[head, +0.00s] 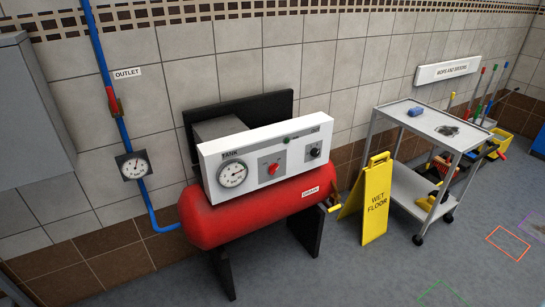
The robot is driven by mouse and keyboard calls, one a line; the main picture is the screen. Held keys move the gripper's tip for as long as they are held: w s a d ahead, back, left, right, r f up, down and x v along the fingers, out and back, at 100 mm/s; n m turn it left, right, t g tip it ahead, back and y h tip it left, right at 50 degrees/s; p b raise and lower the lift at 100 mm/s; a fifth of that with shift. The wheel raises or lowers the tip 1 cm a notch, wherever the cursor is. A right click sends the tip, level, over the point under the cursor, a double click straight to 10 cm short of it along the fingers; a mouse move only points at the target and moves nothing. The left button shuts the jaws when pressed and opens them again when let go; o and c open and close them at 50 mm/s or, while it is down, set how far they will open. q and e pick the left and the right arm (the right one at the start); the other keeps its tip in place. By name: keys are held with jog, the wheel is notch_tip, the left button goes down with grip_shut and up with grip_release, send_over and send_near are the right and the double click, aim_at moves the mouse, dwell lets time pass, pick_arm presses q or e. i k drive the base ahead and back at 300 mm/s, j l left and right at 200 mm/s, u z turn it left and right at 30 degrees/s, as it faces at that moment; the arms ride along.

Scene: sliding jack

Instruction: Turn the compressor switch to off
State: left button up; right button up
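The compressor has a red tank (245,216) lying level on dark supports against the tiled wall. A white control panel (246,186) stands over the tank. It carries a round gauge (232,174) under a "TANK" label, a red knob (273,169) on a grey plate, a small green lamp (286,140) and a black knob (314,153) on another plate at the right. The small markings around the knobs are too small to read, so I cannot tell which position either is in. Neither of my grippers is in view.
A blue pipe (120,120) with a red valve handle (112,98) and a gauge (133,166) runs down the wall at left. A yellow wet floor sign (377,203) and a grey cart (408,192) stand right of the compressor.

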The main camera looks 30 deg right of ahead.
aim_at(272, 168)
jog(key=i+l+z, duration=0.15)
jog(key=i, duration=0.85)
